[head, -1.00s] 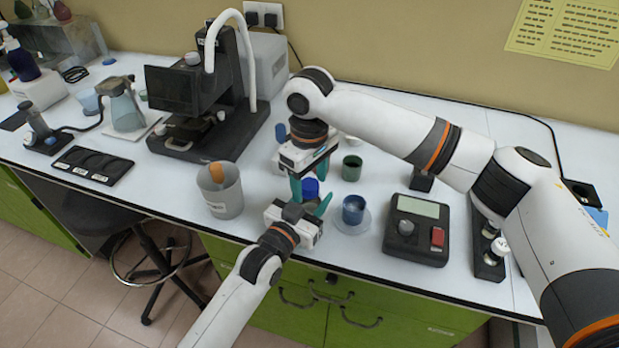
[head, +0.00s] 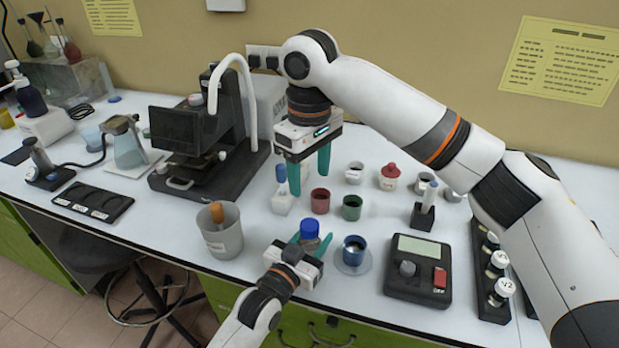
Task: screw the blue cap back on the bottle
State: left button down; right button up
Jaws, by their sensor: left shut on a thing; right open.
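The blue cap (head: 309,229) shows between the fingertips of my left gripper (head: 308,244), near the front edge of the bench. It looks upright and on top of what that gripper holds. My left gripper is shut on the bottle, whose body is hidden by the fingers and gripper. I cannot tell how tightly the cap sits. My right gripper (head: 309,176) points down above and behind the cap. Its teal fingers are spread and nothing shows between them.
A grey beaker (head: 222,240) stands left of the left gripper, and a blue cup (head: 354,249) stands right of it. Red (head: 320,201) and green (head: 352,207) cups stand behind. A scale (head: 418,269) and a vial rack (head: 490,276) are at right. A black instrument (head: 238,172) is at left.

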pick_arm(q)
jog(key=c, duration=0.7)
grip_release()
jog(key=b+v, duration=0.1)
jog(key=v, duration=1.1)
jog(key=shift+f, duration=0.1)
